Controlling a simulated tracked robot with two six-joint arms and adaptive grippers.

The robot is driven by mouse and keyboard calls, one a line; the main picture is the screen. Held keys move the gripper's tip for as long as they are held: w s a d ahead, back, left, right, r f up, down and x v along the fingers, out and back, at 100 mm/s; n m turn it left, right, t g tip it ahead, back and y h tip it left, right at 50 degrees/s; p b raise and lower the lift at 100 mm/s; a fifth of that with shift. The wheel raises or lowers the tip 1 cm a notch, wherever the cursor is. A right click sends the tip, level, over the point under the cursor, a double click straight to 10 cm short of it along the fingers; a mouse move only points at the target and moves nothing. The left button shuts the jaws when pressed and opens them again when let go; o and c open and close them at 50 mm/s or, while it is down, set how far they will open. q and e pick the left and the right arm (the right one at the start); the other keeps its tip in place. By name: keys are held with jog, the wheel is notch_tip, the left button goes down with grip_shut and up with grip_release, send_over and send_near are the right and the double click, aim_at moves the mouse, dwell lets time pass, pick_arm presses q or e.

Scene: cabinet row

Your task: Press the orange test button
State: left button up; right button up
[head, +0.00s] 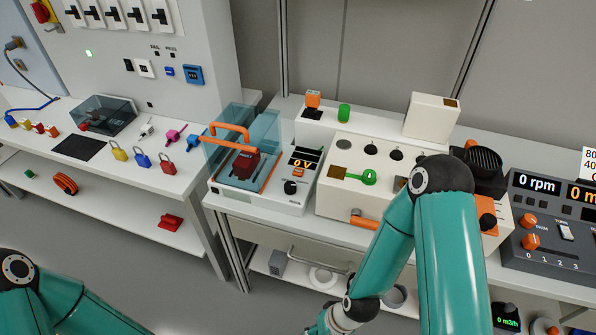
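A white tester with a black display reading 0 V (304,162) stands on the middle bench. A small orange button (298,173) shows on its panel under the display; I cannot read a label on it. A black knob (290,187) sits below it. A clear bluish cover (226,132) with an orange handle stands raised over a dark red block (244,165) on the tester's left part. My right arm reaches up in front of the bench and bends down again; its wrist is at the bottom edge and its gripper is out of view. My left gripper is also out of view.
Right of the tester is a cream box (345,150) with a green lever (369,177) and an orange handle on its front. My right arm hides part of it. A grey rpm console (555,225) stands far right. Several padlocks lie on the left bench (190,182).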

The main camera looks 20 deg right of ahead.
grip_shut()
dwell(1.2)
